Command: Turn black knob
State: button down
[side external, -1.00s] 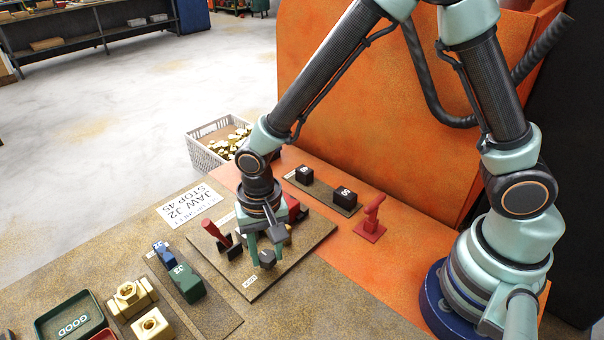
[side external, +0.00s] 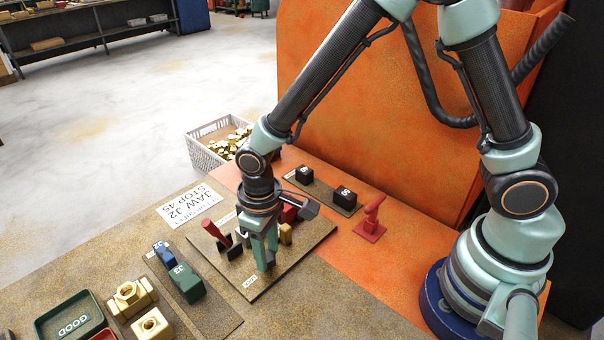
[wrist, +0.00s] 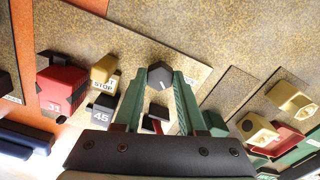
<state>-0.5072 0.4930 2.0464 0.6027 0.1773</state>
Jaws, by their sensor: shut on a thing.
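The black knob (wrist: 160,77) shows in the wrist view between the tips of my gripper's green fingers, with a short white mark on its face. My gripper (wrist: 160,84) is shut on it, one finger on each side. In the side view my gripper (side external: 264,262) points down at the front part of the brown fixture board (side external: 302,258), and its fingers hide most or all of the knob there.
A red-handled clamp (side external: 213,230) stands left of my gripper. A card (side external: 188,205) reads JAW J2, STOP 45. Brass parts (side external: 152,325) sit front left.

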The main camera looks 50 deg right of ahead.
jog(key=n, duration=0.4)
jog(key=shift+n, duration=2.2)
jog(key=shift+c, duration=2.4)
grip_release()
jog(key=shift+r, duration=0.15)
notch_tip(320, 180, up, 12)
